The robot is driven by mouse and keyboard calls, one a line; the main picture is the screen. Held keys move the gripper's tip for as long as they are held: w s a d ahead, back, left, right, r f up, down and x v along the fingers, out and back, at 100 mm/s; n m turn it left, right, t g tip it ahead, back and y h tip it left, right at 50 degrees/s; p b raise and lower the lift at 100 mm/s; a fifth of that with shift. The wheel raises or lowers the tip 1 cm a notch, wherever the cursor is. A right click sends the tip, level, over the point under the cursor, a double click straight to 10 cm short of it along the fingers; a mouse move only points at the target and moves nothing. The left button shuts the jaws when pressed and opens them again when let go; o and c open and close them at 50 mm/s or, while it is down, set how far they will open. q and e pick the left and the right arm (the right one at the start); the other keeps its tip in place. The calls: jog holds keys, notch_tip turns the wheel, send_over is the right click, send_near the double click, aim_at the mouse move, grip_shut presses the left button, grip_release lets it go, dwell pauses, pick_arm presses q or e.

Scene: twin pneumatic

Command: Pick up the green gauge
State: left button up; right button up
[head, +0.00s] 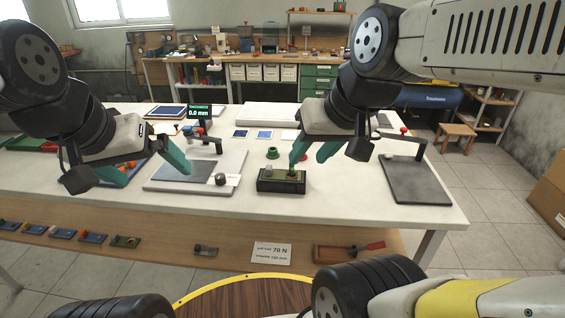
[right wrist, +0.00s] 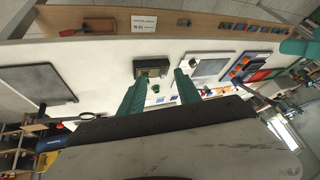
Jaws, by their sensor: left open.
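A small green flanged piece (head: 272,153), which looks like the green gauge, stands on the white table behind a dark green block fixture (head: 281,181). It also shows in the right wrist view (right wrist: 155,88), between the fingers in the picture. My right gripper (head: 306,164) is open above the table, with one finger in front of the fixture's right part in the head view. My left gripper (head: 152,175) is open and empty over the left part of the table.
A grey plate with a lever stand (head: 205,178) lies left of the fixture, and a dark plate (head: 415,180) lies to its right. A readout (head: 200,112) shows 0.0 mm. Blue cards (head: 264,134) lie behind. A shelf below holds small parts and a sign (head: 271,253).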

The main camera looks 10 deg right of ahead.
jog(key=n+g+h, duration=0.2)
jog(key=n+g, duration=0.2)
jog(key=g, duration=0.2)
send_over(292, 173)
jog(key=w, duration=0.1)
jog(key=f, duration=1.1)
jog(key=shift+w+d, duration=0.15)
jog(key=shift+d, duration=0.2)
jog(key=f, duration=0.8)
jog(key=shift+s+a, duration=0.25)
jog(key=shift+a, duration=0.05)
grip_shut()
